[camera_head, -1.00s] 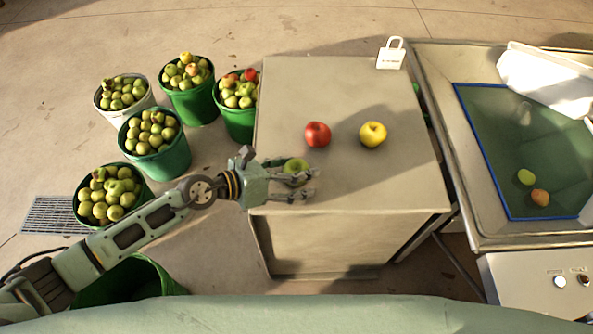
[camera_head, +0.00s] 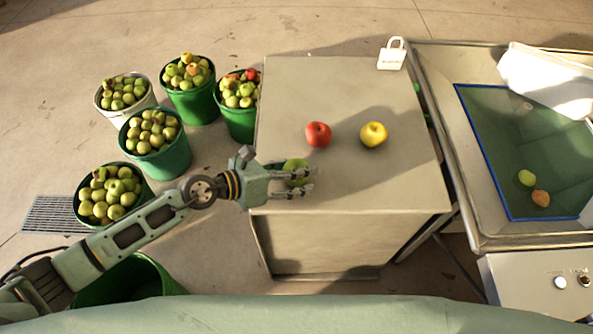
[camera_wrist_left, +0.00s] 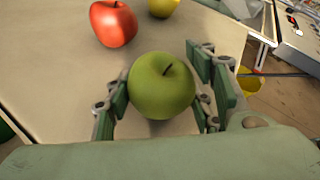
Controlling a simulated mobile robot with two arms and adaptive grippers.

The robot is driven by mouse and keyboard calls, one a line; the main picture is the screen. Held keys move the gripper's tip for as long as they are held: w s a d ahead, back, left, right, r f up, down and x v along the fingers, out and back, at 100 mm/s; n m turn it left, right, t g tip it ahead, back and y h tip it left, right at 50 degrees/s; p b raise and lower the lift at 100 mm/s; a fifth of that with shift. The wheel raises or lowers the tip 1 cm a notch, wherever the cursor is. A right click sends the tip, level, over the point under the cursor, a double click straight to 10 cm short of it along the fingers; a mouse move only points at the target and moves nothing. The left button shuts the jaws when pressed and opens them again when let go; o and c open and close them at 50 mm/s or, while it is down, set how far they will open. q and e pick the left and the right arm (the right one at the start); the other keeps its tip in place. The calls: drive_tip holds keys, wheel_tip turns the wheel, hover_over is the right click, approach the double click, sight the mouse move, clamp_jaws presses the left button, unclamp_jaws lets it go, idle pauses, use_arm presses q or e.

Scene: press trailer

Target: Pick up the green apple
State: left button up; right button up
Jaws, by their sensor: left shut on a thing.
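The green apple (camera_head: 294,170) is at the front left of the grey-beige table, partly hidden by my left gripper (camera_head: 304,180) in the head view. In the left wrist view the green apple (camera_wrist_left: 161,86) sits between the finger pads of my left gripper (camera_wrist_left: 158,98), which is shut on it. I cannot tell whether the apple is clear of the tabletop. A red apple (camera_head: 318,134) and a yellow apple (camera_head: 373,134) stand behind it on the table; the red one (camera_wrist_left: 113,23) also shows in the left wrist view. My right gripper is not in view.
The table (camera_head: 340,80) is mostly bare, with a white tag-like block (camera_head: 391,55) at its back right corner. Buckets full of apples (camera_head: 150,162) stand at the left. A metal basin (camera_head: 480,200) with two fruits in the water is at the right.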

sight(296, 165)
use_arm(q)
wheel_tip(296, 165, up, 5)
drive_tip(key=shift+f+p, duration=0.2)
drive_tip(key=shift+p, duration=0.7)
drive_tip(key=d+r+p, duration=0.2)
drive_tip(key=d+r, duration=0.4)
drive_tip(key=d, duration=0.5)
drive_tip(key=shift+w+d+r, duration=0.2)
drive_tip(key=shift+d+r, duration=0.05)
drive_tip(key=shift+d, duration=0.15)
